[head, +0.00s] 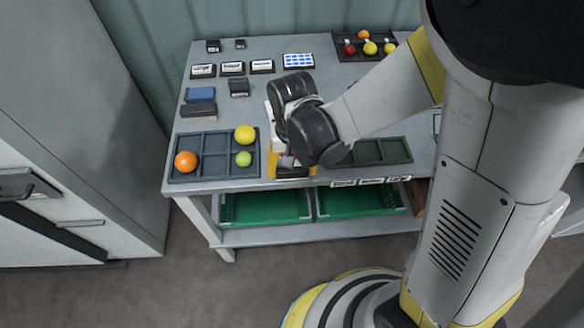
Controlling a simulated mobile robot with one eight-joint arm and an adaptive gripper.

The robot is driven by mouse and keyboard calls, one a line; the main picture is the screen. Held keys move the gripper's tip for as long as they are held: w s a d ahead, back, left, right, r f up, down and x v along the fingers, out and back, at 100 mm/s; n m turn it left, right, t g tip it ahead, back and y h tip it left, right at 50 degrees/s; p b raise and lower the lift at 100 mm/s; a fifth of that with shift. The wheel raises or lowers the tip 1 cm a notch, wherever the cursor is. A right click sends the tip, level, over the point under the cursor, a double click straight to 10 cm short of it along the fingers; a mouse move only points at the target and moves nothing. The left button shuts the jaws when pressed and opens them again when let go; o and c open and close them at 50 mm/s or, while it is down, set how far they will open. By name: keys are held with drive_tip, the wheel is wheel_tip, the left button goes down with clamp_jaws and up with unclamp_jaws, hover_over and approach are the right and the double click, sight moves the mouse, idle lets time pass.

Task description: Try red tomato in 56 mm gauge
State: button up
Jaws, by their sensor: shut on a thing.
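My gripper (289,165) is low over the front middle of the table, mostly hidden behind my own wrist. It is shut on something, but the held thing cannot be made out. A yellow-orange patch shows beside it; I cannot tell whether it is a gauge or part of my arm. A red tomato (349,49) lies in the dark tray (345,57) at the back right, beside yellow and orange fruit. I cannot pick out a 56 mm gauge.
A divided grey tray (215,164) at front left holds an orange fruit (185,162), a yellow fruit (245,134) and a green one (243,158). Another dark tray (385,152) lies right of my gripper. Label cards (232,68) and a blue block (199,95) stand behind. Green crates (265,207) sit below.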

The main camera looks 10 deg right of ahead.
drive_tip(key=shift+f+b, duration=0.5)
drive_tip(key=shift+f, duration=0.1)
drive_tip(key=shift+r, duration=0.2)
idle(1.1)
drive_tip(key=shift+r+p, duration=3.3)
drive_tip(key=shift+r, duration=0.8)
